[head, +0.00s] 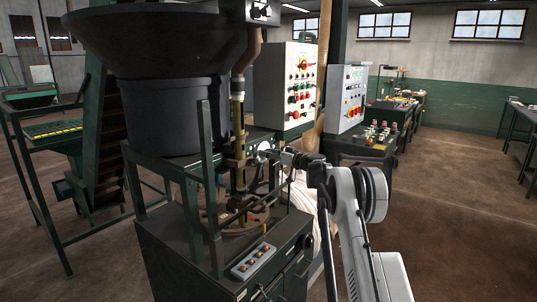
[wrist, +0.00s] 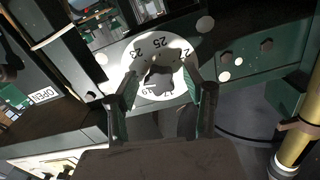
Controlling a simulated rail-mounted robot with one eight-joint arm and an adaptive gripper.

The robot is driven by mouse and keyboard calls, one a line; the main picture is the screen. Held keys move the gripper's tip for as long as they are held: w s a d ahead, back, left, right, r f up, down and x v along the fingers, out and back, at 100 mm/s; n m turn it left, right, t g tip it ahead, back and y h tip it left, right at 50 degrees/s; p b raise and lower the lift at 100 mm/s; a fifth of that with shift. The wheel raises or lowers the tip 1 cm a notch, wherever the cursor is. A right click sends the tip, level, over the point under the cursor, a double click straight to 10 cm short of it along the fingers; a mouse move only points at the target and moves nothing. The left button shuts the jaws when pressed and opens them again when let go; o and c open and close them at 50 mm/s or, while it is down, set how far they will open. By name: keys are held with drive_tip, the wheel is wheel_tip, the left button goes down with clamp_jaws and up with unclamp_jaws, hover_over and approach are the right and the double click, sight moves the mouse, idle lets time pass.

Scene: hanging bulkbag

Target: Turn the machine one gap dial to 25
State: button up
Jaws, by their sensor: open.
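The gap dial is a white round plate (wrist: 178,50) with dark numbers, on a dark green machine panel in the wrist view. The number 25 is readable near its top, with other numbers partly cut off or hidden. A dark lobed knob (wrist: 160,82) sits at its middle; I cannot tell for certain which number it points to. My gripper (wrist: 162,88) is open, with one finger on each side of the knob and gaps showing between them. In the head view the dial (head: 264,147) shows small, with my gripper (head: 273,153) right in front of it.
A large dark hopper (head: 165,45) stands above the machine's green frame (head: 190,205). A white control panel (head: 283,85) stands behind. A small button box (head: 253,261) is at the front. A brass-coloured post (wrist: 296,135) stands at the right in the wrist view. Open floor lies right.

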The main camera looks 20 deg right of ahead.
clamp_jaws()
drive_tip(key=shift+m+b, duration=0.3)
drive_tip(key=m+b, duration=0.2)
drive_tip(key=m, duration=0.1)
drive_tip(key=shift+f+m, duration=0.1)
drive_tip(key=shift+m, duration=0.3)
drive_tip(key=m+b, duration=0.2)
drive_tip(key=m, duration=0.3)
drive_tip(key=shift+d, duration=0.1)
drive_tip(key=m+b, duration=0.1)
drive_tip(key=m, duration=0.4)
drive_tip(key=shift+m, duration=0.4)
drive_tip(key=shift+m+b, duration=0.45)
drive_tip(key=shift+m, duration=1.75)
